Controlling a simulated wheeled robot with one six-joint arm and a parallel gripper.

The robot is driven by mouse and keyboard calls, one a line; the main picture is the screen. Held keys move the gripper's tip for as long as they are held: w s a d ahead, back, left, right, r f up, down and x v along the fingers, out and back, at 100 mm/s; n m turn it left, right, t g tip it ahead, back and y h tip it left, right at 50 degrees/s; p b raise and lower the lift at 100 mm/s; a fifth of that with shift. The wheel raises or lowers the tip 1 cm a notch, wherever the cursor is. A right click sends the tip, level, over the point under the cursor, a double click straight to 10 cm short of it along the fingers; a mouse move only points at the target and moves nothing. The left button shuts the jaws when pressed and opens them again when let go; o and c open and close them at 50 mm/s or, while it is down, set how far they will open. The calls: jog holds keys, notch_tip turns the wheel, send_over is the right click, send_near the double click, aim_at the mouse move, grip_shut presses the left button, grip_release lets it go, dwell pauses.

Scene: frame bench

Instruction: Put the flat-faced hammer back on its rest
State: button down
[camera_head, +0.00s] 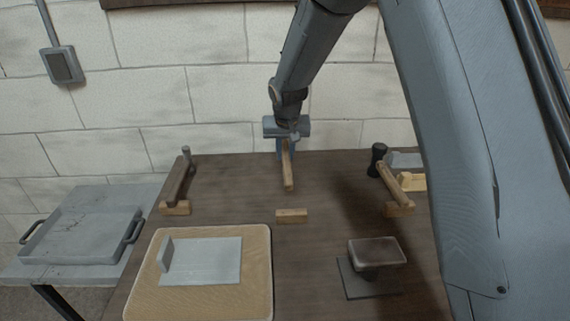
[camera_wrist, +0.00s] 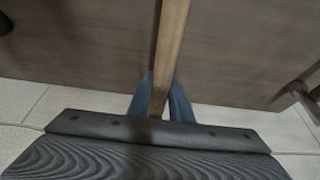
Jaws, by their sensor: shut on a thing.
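My gripper (camera_head: 287,147) is shut on the wooden handle of a hammer (camera_head: 289,178), held above the back of the bench. The handle slopes down toward the front, its free end in the air behind a small wooden rest block (camera_head: 292,215) with nothing on it. In the wrist view the handle (camera_wrist: 170,35) runs between my two gripper fingers (camera_wrist: 159,95). I cannot make out the held hammer's head, so its face is not shown.
A hammer (camera_head: 178,182) leans on a block at left, and a dark-headed mallet (camera_head: 392,182) on one at right. In front are a tan board (camera_head: 140,296) with a metal plate and a small pedestal (camera_head: 376,252). A grey tray (camera_head: 82,236) is on a side table.

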jog(key=r, duration=0.1)
jog(key=r+b, duration=0.1)
jog(key=r, duration=0.3)
jog(key=shift+s+r, duration=0.2)
jog(key=shift+s, duration=0.1)
jog(key=r+g+b, duration=0.1)
jog(key=b, duration=0.1)
send_over(288, 167)
jog(key=w, duration=0.2)
jog(key=shift+a, duration=0.1)
jog(key=shift+s+f+g, duration=0.25)
jog(key=shift+s, duration=0.3)
jog(key=shift+s+f+g, duration=0.2)
jog(key=shift+s+g, duration=0.05)
jog(key=shift+s, duration=0.25)
jog(key=x, duration=0.2)
jog(key=p+x, duration=0.1)
jog(key=x, duration=0.1)
jog(key=shift+s+f+p, duration=0.1)
jog(key=shift+s+p, duration=0.2)
jog(key=shift+s, duration=0.1)
jog(key=shift+s+p+x, duration=0.25)
jog(key=shift+x, duration=0.9)
jog(key=shift+s+p+x, duration=0.25)
jog(key=shift+x, duration=0.9)
jog(key=shift+f, duration=0.25)
jog(key=c, duration=1.6)
grip_release()
jog(key=shift+r, duration=0.1)
